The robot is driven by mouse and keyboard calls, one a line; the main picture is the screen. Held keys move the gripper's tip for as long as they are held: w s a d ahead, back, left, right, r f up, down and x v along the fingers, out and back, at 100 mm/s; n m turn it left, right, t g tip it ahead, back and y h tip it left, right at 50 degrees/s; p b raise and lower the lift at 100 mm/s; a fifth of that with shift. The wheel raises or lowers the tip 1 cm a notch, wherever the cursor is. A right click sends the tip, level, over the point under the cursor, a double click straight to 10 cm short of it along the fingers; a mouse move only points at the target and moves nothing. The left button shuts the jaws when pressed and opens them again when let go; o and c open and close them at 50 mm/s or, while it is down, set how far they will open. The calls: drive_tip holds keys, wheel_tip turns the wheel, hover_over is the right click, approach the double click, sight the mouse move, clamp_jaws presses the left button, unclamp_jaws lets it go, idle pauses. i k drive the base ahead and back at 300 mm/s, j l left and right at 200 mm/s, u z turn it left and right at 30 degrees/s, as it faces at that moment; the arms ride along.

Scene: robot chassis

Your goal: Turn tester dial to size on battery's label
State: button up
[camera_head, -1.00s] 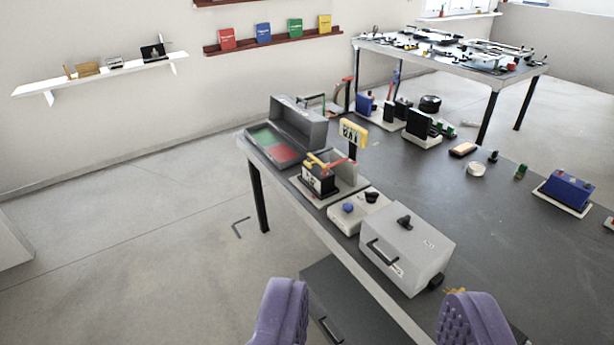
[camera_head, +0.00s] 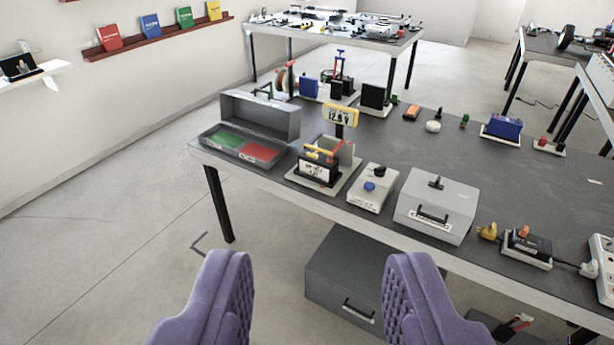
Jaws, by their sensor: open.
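A tester with a yellow display (camera_head: 341,116) reading about 12.5 V stands on the workbench. In front of the display, a black battery with a white label (camera_head: 317,169) sits on a light base, with yellow and red parts on top. The label text is too small to read. To its right is a small white box (camera_head: 368,202) with a black knob (camera_head: 380,171) and a blue knob (camera_head: 369,186). Which of these is the tester dial I cannot tell. My gripper (camera_head: 318,290), with purple padded fingers, is open and empty, in front of the bench and apart from everything on it.
The grey bench top (camera_head: 410,150) carries an open case with green and red panels (camera_head: 272,121), a grey box with handles (camera_head: 437,205) and a charger (camera_head: 527,246). A grey drawer unit (camera_head: 345,275) stands below. Floor at left is clear.

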sight(379, 171)
drive_tip(key=i+l, duration=0.4)
drive_tip(key=i, duration=0.15)
drive_tip(key=i+l, duration=0.35)
drive_tip(key=i, duration=0.25)
drive_tip(key=i+l+u, duration=0.1)
drive_tip(key=i+l, duration=0.3)
drive_tip(key=i, duration=0.15)
drive_tip(key=i+l, duration=0.4)
drive_tip(key=i, duration=0.2)
